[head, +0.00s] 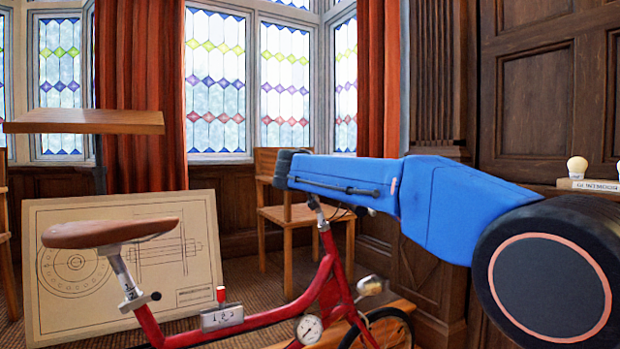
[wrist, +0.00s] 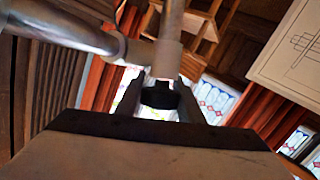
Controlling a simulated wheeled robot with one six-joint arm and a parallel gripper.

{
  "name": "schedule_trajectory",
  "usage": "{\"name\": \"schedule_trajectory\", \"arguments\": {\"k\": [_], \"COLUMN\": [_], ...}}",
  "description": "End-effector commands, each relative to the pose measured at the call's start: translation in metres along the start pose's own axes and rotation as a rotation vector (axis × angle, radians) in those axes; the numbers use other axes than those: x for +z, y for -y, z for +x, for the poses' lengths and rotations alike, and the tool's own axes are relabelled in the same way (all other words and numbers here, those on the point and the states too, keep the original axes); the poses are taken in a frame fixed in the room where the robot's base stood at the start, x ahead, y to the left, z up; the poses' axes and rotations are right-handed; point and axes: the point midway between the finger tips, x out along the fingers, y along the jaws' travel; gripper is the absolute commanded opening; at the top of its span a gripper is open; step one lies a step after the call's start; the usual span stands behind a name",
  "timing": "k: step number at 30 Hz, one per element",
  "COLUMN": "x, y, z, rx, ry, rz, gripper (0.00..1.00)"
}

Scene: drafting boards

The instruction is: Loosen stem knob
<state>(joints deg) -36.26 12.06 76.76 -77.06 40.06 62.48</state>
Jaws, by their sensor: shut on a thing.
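In the wrist view, my gripper (wrist: 161,86) has its two dark fingers on either side of a small black knob (wrist: 160,97), shut on it. The knob sits at the end of a grey upright post (wrist: 169,35), with a silver tube (wrist: 65,28) running off to the upper left. In the head view, the red bike frame (head: 330,275) stands at lower middle, and its stem (head: 317,208) shows just below my blue arm. My gripper and the knob are hidden there behind the arm.
A brown saddle (head: 108,233) stands left on a silver post with a small dark clamp knob (head: 155,296). A box marked 1 2 3 (head: 222,319) and a round dial (head: 308,329) sit on the frame. A drawing board (head: 125,265) leans behind. A wooden chair (head: 300,216) stands beyond my arm.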

Motion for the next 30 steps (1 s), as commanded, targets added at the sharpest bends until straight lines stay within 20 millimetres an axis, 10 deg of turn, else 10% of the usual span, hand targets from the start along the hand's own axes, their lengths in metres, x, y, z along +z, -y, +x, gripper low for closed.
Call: {"name": "schedule_trajectory", "arguments": {"k": [11,12,15,30], "x": [-0.001,-0.001,-0.001,-0.001], "y": [0.0,0.0,0.0,0.001], "z": [-0.001,-0.001,-0.001,-0.021], "rx": [-0.007,-0.007,-0.007,-0.007], "ry": [-0.002,-0.002,-0.002,-0.002], "rz": [-0.001,-0.001,-0.001,-0.002], "gripper": [0.12,0.36,0.53,0.53]}}
